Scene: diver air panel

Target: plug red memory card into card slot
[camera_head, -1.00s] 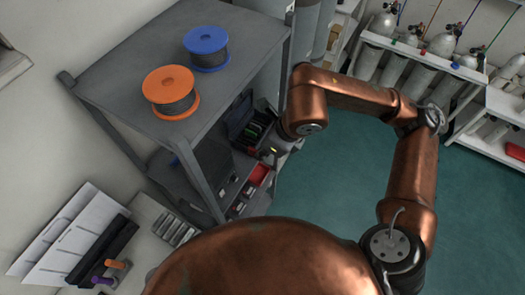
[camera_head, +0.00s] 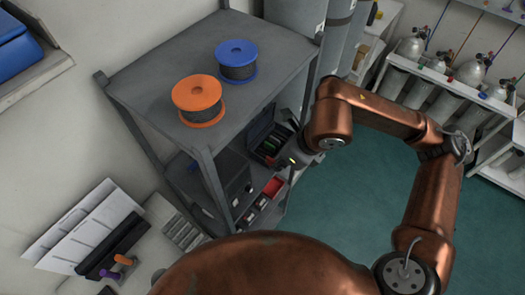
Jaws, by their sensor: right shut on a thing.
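My right gripper (camera_head: 291,161) reaches in from the right beside the open shelf unit, at the level below its top. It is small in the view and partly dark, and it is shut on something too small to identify. I cannot make out the red memory card for certain. A dark open case (camera_head: 268,134) with green strips inside stands on the shelf just left of the gripper. A dark box-shaped device (camera_head: 222,180) stands further left on the same shelf. The card slot cannot be made out. My left gripper is not in view.
The grey shelf top (camera_head: 165,65) holds an orange spool (camera_head: 198,100) and a blue spool (camera_head: 237,62). A shelf post (camera_head: 217,190) stands left of the gripper. Gas cylinders (camera_head: 410,75) line the back; the green floor is clear.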

